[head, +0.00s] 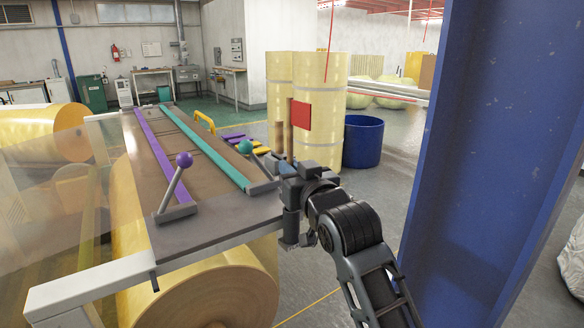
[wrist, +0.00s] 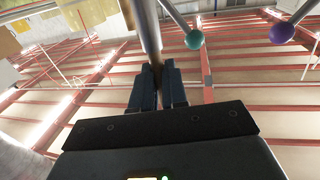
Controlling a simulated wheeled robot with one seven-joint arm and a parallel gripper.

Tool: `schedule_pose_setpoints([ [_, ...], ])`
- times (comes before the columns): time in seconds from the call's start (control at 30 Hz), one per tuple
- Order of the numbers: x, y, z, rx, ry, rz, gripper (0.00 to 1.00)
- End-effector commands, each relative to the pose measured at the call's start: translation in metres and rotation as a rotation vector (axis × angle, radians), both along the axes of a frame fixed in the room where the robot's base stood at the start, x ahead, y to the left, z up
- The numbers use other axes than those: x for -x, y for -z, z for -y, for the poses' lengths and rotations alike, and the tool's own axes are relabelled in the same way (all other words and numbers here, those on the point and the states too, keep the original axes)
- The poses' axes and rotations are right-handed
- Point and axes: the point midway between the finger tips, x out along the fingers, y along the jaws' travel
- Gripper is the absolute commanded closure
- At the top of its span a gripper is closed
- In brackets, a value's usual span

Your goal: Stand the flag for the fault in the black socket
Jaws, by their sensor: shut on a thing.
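My gripper (head: 291,168) is beyond the near right end of the machine's table. It is shut on the pole of a red flag (head: 302,115), which stands about upright above the fingers in the head view. In the wrist view my gripper's fingers (wrist: 157,85) pinch the pole (wrist: 148,32), which extends away from them. A second brown upright shows just left of the red flag's pole; I cannot tell what it belongs to. I cannot make out the black socket in either view.
A purple-knobbed lever (head: 184,160) and a teal-knobbed lever (head: 245,147) stand on the table (head: 215,222), left of my gripper. Purple and yellow flat pieces (head: 240,137) lie behind. Large yellow rolls (head: 335,105) and a blue bin (head: 363,142) stand beyond. A blue column (head: 475,150) rises at right.

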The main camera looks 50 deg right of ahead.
Motion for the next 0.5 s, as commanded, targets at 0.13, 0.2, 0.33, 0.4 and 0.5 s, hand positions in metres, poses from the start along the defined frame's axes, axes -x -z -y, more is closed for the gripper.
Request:
schedule_pose_setpoints([
  [0.13,-0.0007,0.0202,0.0015,-0.016,0.003,-0.033,1.0],
  [0.2,-0.0007,0.0202,0.0015,-0.016,0.003,-0.033,1.0],
  [0.33,-0.0007,0.02,0.0015,-0.016,0.003,-0.033,1.0],
  [0.4,-0.0007,0.0199,0.0015,-0.016,0.003,-0.033,0.85],
  [0.5,-0.0008,0.0182,0.0014,-0.015,0.003,-0.031,0.76],
])
